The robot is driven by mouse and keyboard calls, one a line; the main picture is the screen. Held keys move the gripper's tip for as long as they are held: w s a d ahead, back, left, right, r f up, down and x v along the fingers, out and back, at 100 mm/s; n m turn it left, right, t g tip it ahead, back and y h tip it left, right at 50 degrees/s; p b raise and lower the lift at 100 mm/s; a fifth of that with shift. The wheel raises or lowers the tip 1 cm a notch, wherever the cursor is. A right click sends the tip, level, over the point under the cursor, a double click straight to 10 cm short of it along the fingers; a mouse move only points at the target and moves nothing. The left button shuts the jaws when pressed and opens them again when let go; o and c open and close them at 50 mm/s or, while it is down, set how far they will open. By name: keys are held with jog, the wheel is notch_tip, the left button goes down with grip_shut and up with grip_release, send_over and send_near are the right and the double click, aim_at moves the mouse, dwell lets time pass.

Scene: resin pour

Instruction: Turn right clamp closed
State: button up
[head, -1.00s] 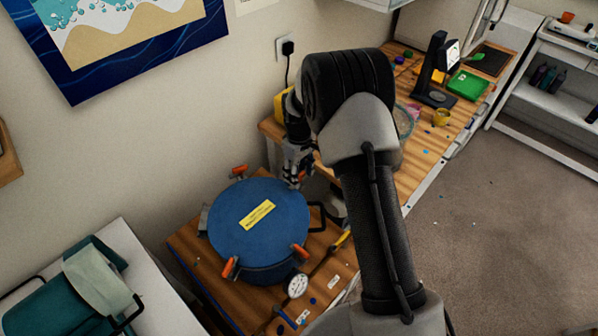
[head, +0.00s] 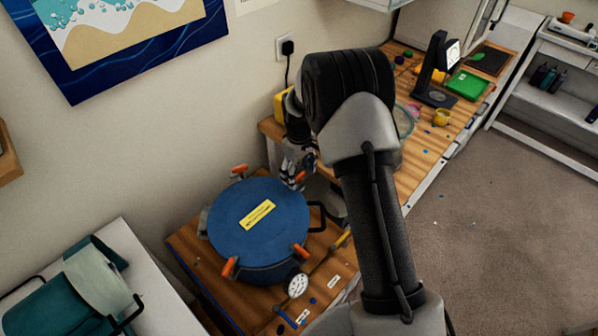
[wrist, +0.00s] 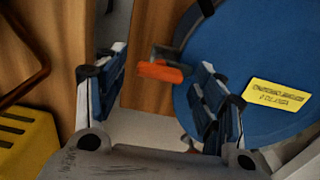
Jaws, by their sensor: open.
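The blue pressure pot (head: 240,235) has a round blue lid with a yellow label (head: 257,214), also visible in the wrist view (wrist: 281,104). Its right clamp has an orange handle (wrist: 160,71), which lies between the two spread fingers of my gripper (wrist: 163,75) in the wrist view. The handle's tip is near the right finger; I cannot tell if they touch. In the head view my gripper (head: 294,174) is at the lid's far right rim, with a bit of the orange handle (head: 300,175) showing beside it. My gripper is open.
Other orange clamps stand at the back (head: 240,170), front left (head: 229,267) and front right (head: 300,250) of the pot. A gauge (head: 296,284) is at the front. A wooden bench (head: 440,150) extends behind my arm. A yellow object (wrist: 27,143) sits lower left in the wrist view.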

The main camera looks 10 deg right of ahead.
aim_at(299, 176)
notch_tip(299, 176, up, 12)
dwell(0.5)
dwell(0.3)
jog(key=s+r+m+t, duration=0.2)
jog(key=s+r+m, duration=0.1)
jog(key=s+r, duration=1.3)
jog(key=s+m+t, duration=0.2)
jog(key=s+m, duration=0.2)
jog(key=s, duration=1.4)
jog(key=shift+r+t+b, duration=0.2)
jog(key=shift+t+b, duration=0.1)
jog(key=shift+b, duration=0.1)
